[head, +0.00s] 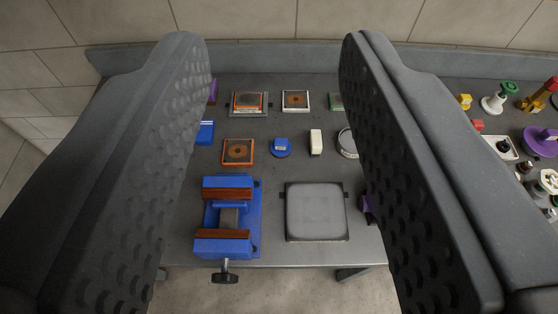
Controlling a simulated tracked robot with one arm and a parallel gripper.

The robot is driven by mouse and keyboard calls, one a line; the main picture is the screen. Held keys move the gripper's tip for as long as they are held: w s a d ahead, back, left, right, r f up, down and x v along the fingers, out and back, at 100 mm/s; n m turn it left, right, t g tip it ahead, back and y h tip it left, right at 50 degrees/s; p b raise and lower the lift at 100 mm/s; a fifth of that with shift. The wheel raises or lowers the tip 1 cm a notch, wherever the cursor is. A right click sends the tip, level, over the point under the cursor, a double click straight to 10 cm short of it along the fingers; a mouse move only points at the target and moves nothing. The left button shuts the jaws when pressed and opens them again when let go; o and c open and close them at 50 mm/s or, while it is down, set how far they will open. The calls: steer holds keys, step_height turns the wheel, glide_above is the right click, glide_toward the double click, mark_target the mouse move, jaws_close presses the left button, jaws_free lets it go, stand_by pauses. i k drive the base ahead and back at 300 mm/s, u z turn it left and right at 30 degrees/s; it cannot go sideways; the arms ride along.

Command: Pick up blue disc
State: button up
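A small blue disc (281,152) lies on the grey workbench, near the middle of the view. It has a raised blue block-like part with a pale mark on top. My gripper (275,65) is open, with its two dark dimpled fingers at the left and right of the view. Nothing is between the fingers close to the camera. The disc shows in the gap between them, well beyond and below, and is not touched. The fingers hide parts of the bench on both sides.
A blue vise (253,214) and a grey square plate (316,211) occupy the bench front. An orange-framed square (238,152) and a white block (316,142) flank the disc. Framed squares lie behind. A blue box (205,132) is partly hidden left. Several coloured parts crowd the right.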

mark_target(281, 148)
steer(key=k, duration=1.05)
steer(key=u, duration=0.35)
steer(key=i, duration=2.1)
steer(key=z, duration=0.75)
